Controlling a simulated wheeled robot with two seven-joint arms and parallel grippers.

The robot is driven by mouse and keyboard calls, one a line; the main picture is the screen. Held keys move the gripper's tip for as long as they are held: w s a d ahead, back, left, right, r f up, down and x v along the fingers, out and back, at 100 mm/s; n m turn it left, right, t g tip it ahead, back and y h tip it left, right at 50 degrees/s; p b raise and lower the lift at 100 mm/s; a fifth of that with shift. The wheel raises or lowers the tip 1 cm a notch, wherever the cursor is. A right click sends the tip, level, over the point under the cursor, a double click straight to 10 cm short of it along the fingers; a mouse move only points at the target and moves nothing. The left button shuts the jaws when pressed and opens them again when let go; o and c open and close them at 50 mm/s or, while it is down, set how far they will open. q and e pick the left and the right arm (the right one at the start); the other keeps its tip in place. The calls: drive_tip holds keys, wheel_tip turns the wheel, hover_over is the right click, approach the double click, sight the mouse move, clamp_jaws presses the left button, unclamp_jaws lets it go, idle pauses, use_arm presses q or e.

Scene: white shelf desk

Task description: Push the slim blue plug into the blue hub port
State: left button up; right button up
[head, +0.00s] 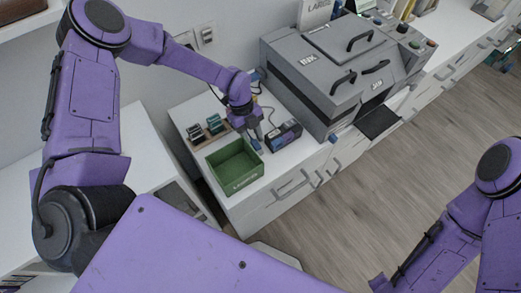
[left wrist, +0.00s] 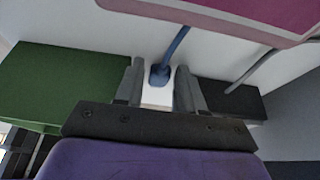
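A blue plug (left wrist: 160,74) with a blue cable shows between the fingers of my left gripper (left wrist: 158,92) in the left wrist view. The fingers stand apart, with white gaps on both sides of the plug. In the head view my left gripper (head: 256,138) points down at the white desk, between a green bin and a dark box-shaped device (head: 284,136) with a cable. This device may be the hub; I cannot make out a blue port on it. The plug is mostly hidden by the gripper there. My right gripper is out of view.
The green bin (head: 219,177) stands close to the left of the gripper. Small items on a wooden rack (head: 206,133) are behind it. A large grey machine (head: 338,62) stands at right. A large pink-edged panel (left wrist: 240,18) fills the top of the wrist view.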

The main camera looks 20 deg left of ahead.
use_arm(q)
clamp_jaws()
